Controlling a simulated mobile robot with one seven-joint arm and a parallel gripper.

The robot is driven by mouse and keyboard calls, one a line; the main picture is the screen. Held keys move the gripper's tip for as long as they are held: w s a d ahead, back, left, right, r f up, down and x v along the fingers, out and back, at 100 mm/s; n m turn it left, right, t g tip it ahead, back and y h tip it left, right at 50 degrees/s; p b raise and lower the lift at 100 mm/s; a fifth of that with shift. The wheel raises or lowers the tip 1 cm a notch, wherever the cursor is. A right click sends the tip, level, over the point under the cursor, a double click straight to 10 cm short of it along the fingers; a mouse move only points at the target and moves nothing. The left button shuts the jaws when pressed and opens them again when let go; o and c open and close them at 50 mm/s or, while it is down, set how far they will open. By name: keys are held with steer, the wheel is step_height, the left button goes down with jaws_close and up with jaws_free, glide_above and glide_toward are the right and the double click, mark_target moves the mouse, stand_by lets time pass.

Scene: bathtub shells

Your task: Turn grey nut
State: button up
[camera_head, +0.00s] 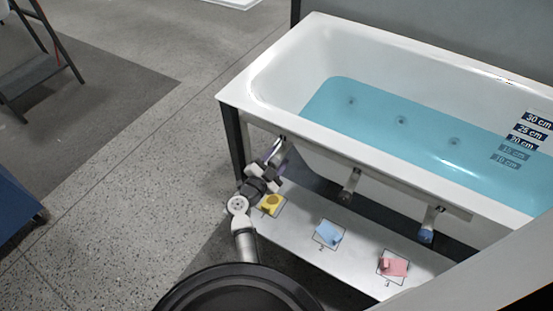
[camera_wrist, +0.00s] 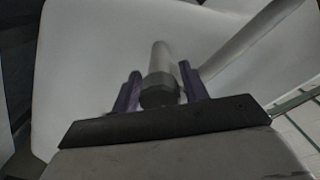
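In the wrist view a grey nut (camera_wrist: 159,91) sits at the near end of a pale pipe stub. My gripper (camera_wrist: 160,70) has its two purple fingers on either side of the nut, reaching past it. A narrow gap seems to show between the nut and the right finger; contact on the left side cannot be told. In the head view my gripper (camera_head: 279,152) is at the leftmost pipe stub under the bathtub's front rim, and the nut there is hidden by my gripper and too small to make out.
The white bathtub (camera_head: 236,97) holds blue water. Two more pipe stubs hang to the right, one with a greyish end (camera_head: 345,198), one with a blue nut (camera_head: 426,236). Yellow (camera_head: 271,201), light blue (camera_head: 329,233) and pink (camera_head: 394,266) pieces lie on the white board (camera_head: 300,240) below.

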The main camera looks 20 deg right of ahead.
steer(key=c, duration=0.7)
steer(key=shift+o, duration=0.2)
steer(key=shift+m, duration=0.3)
steer(key=m+p, duration=0.1)
steer(key=m, duration=0.1)
steer(key=shift+m, duration=0.3)
steer(key=m, duration=0.3)
steer(key=shift+m+p, duration=0.35)
steer(key=shift+m, duration=0.05)
steer(key=m+b, duration=0.1)
steer(key=m, duration=0.4)
steer(key=shift+f, duration=0.1)
steer(key=m+b, duration=0.1)
steer(key=m, duration=0.4)
steer(key=shift+m+b, duration=0.35)
steer(key=shift+m, duration=0.05)
